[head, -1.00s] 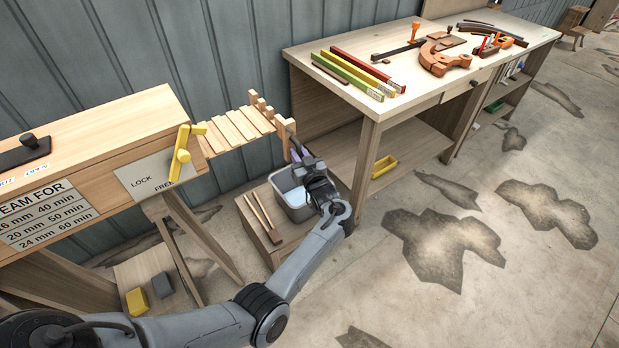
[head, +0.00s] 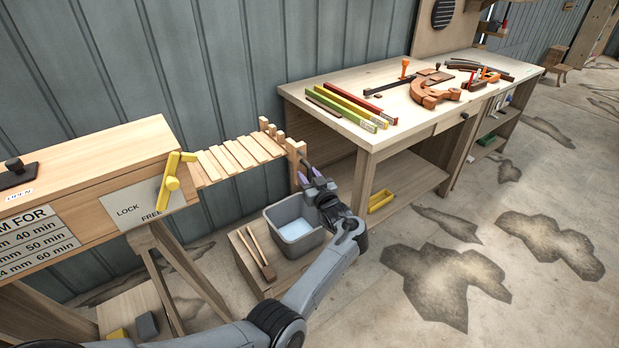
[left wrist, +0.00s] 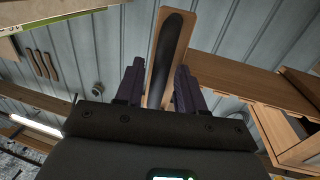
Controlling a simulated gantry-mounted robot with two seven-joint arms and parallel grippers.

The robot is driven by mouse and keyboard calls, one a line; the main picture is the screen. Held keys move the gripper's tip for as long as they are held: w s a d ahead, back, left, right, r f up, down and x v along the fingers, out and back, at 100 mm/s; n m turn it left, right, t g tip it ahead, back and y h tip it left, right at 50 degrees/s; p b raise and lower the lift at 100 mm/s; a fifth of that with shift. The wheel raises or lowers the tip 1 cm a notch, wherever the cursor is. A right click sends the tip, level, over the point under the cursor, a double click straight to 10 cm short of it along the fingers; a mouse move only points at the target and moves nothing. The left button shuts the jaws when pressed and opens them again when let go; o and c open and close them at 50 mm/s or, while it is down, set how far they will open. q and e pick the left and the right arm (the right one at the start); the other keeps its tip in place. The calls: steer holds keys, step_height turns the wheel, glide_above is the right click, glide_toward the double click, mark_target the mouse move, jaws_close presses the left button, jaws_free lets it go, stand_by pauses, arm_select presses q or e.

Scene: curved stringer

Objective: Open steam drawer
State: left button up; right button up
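The steam drawer (head: 240,154) is a pale wooden slatted rack sticking out to the right of the steam box (head: 85,180). Upright wooden pieces stand at its outer end. My left gripper (head: 310,172) is just right of and below that end. In the left wrist view, the left gripper's (left wrist: 160,70) two dark fingers are apart. A wooden board with a long dark handle (left wrist: 172,50) shows beyond and between them; contact is not visible. My right gripper is out of view.
A grey bin (head: 294,232) and wooden tongs (head: 258,255) sit on a low stand below the drawer. A workbench (head: 390,140) with clamps and coloured bars stands to the right. Open floor lies at the front right.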

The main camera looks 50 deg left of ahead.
arm_select(q)
steer(key=shift+d, duration=0.1)
steer(key=shift+s+d+p, duration=0.1)
steer(key=shift+d+p, duration=0.2)
steer(key=shift+d, duration=0.25)
steer(key=p+v, duration=0.2)
steer(key=v, duration=0.7)
steer(key=shift+s+d, duration=0.2)
